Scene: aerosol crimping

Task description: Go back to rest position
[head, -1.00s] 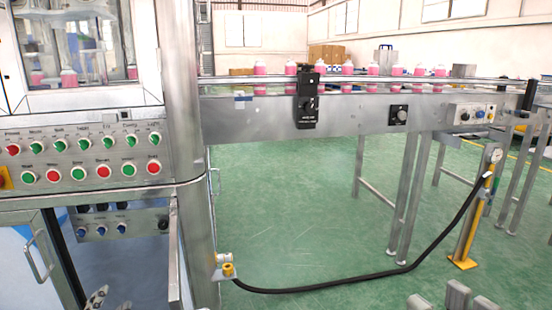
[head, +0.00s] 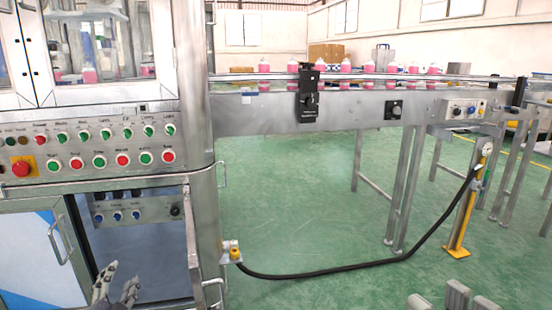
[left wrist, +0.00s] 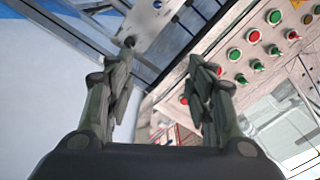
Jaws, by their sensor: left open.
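My left gripper (head: 119,283) shows at the bottom left of the head view, low in front of the filling machine's lower cabinet. Its two fingers stand apart with nothing between them. In the left wrist view the left gripper (left wrist: 160,75) is open and empty, with a finger on each side and the machine's button panel (left wrist: 262,45) beyond the right finger. I cannot tell the exact gap between the fingers and the machine.
The machine's button panel (head: 100,158) and an open cabinet door (head: 30,250) with a handle are close at left. A conveyor (head: 350,110) carries several pink bottles. A black hose (head: 330,275) runs along the floor to a yellow post (head: 462,225). Green floor (head: 300,210) is clear between.

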